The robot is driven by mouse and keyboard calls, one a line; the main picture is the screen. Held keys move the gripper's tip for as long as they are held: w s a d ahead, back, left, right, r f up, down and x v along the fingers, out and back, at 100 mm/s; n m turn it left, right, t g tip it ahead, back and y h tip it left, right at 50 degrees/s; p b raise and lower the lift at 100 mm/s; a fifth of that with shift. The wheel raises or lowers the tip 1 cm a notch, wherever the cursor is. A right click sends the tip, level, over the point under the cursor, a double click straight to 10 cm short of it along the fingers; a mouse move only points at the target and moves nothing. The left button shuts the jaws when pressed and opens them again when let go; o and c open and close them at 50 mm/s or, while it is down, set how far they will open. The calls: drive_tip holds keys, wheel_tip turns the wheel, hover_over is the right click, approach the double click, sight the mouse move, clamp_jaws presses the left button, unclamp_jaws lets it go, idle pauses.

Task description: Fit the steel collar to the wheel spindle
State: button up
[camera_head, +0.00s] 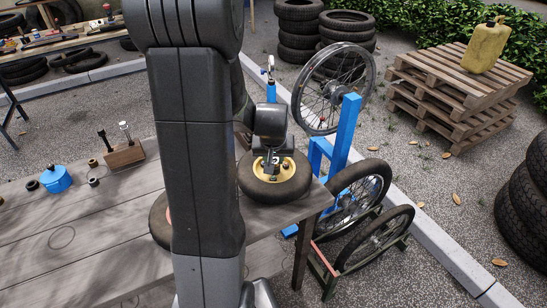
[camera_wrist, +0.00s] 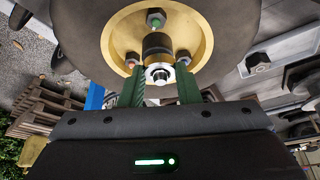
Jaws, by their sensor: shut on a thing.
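The wheel (camera_head: 297,190) lies flat on the near bench, its yellow hub (camera_head: 287,176) facing up. The hub also fills the top of the wrist view (camera_wrist: 203,28), with hex nuts around a dark central cylinder, seemingly the spindle (camera_wrist: 157,44). My gripper (camera_wrist: 160,82) is low over the hub, its green fingers shut on a small bright steel collar (camera_wrist: 159,73). In the wrist view the collar is just below the dark cylinder. I cannot tell whether it is around the spindle or apart from it. My arm hides part of the wheel in the head view.
On the bench left of my arm are a wooden block (camera_head: 124,155) with upright tools, a blue pot (camera_head: 56,179) and several small dark rings. A blue stand (camera_head: 343,137) and spoked wheels are close beyond the bench's right end. The bench's left part has bare boards.

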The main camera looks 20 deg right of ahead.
drive_tip(key=shift+f+b, duration=0.3)
drive_tip(key=shift+f, duration=0.1)
drive_tip(key=o, duration=1.5)
drive_tip(key=shift+r, duration=0.1)
drive_tip(key=shift+c, duration=0.2)
drive_tip(key=p+v, duration=0.4)
drive_tip(key=v, duration=0.3)
drive_tip(key=shift+r, duration=0.1)
drive_tip(key=v, duration=1.3)
drive_tip(key=shift+s+a+r, duration=0.15)
drive_tip(key=shift+s+r, duration=0.05)
